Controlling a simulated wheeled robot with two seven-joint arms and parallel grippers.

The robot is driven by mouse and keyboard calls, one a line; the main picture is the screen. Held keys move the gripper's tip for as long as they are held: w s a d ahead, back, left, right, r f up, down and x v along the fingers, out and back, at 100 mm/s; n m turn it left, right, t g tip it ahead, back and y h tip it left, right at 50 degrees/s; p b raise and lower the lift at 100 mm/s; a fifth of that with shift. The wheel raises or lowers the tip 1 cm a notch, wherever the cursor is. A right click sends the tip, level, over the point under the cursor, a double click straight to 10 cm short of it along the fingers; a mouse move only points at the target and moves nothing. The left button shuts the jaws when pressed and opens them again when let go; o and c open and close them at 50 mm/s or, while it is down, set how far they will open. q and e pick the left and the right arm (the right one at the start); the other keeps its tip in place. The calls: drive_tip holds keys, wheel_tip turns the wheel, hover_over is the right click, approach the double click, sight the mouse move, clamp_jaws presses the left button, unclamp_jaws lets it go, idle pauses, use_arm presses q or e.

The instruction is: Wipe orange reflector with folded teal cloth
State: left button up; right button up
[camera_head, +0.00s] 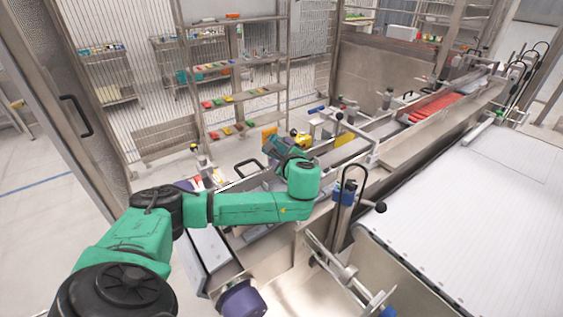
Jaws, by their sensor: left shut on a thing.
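My left arm comes in from the left, bends upward over the near end of the machine's channel, and ends in my left gripper (274,147). The gripper is small and dark here, and its fingertips are largely hidden by the wrist. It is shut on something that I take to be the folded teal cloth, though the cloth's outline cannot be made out. An upright orange piece (268,136), which looks like the orange reflector, shows just behind the gripper. I cannot tell whether they touch. My right gripper is not in view.
A yellow and black fitting (299,138) is close to the right of the gripper. A black handle on a blue clamp (345,190) rises to the right of my arm. A wide white conveyor (460,215) lies at the right. Shelves with small coloured parts (238,95) stand behind.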

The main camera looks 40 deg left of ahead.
use_arm(q)
drive_tip(key=shift+s+d+f, duration=0.1)
drive_tip(key=shift+s+f, duration=0.15)
drive_tip(key=shift+f, duration=0.75)
drive_tip(key=shift+w+a+b, duration=0.1)
drive_tip(key=shift+a+b, duration=0.3)
drive_tip(key=shift+a, duration=0.05)
drive_tip(key=shift+c, duration=1.2)
drive_tip(key=shift+w+a+b, duration=0.25)
drive_tip(key=shift+a+b, duration=0.3)
drive_tip(key=shift+a, duration=0.45)
drive_tip(key=c, duration=0.3)
drive_tip(key=shift+w+a+b, duration=0.1)
drive_tip(key=shift+w+a, duration=0.2)
drive_tip(key=shift+a, duration=0.3)
drive_tip(key=shift+w+a+b, duration=0.1)
drive_tip(key=shift+w+a, duration=0.2)
drive_tip(key=shift+a, duration=0.3)
drive_tip(key=shift+w+a+b, duration=0.1)
drive_tip(key=shift+w+a, duration=0.2)
drive_tip(key=shift+a, duration=0.3)
drive_tip(key=shift+c, duration=0.2)
